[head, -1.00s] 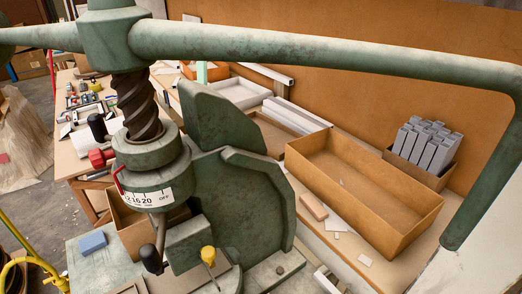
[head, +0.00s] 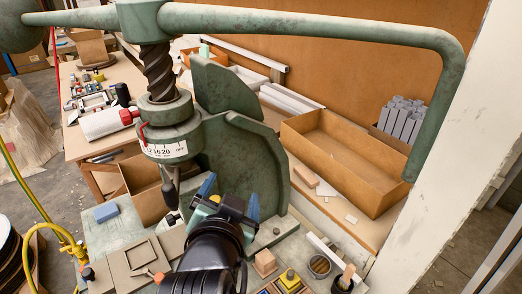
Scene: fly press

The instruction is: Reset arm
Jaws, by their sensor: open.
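The green fly press (head: 235,160) stands in the middle of the head view, with its dark screw (head: 158,72) upright under the hub. Its long handle arm (head: 310,27) runs right from the hub and bends down at the right, ending in front of the cardboard box. A weight ball (head: 40,32) is at the far left. A numbered collar (head: 166,150) sits below the screw. My gripper (head: 231,193) is at the lower middle, in front of the press body. Its two blue-tipped fingers are apart, with nothing seen between them. My arm hides part of the press base.
A long cardboard box (head: 345,160) and a box of grey bars (head: 405,120) stand on the bench behind. A blue block (head: 106,212) lies at the left of the press. Small wooden pieces (head: 265,262) are at the front. A pale post (head: 430,190) rises at the right.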

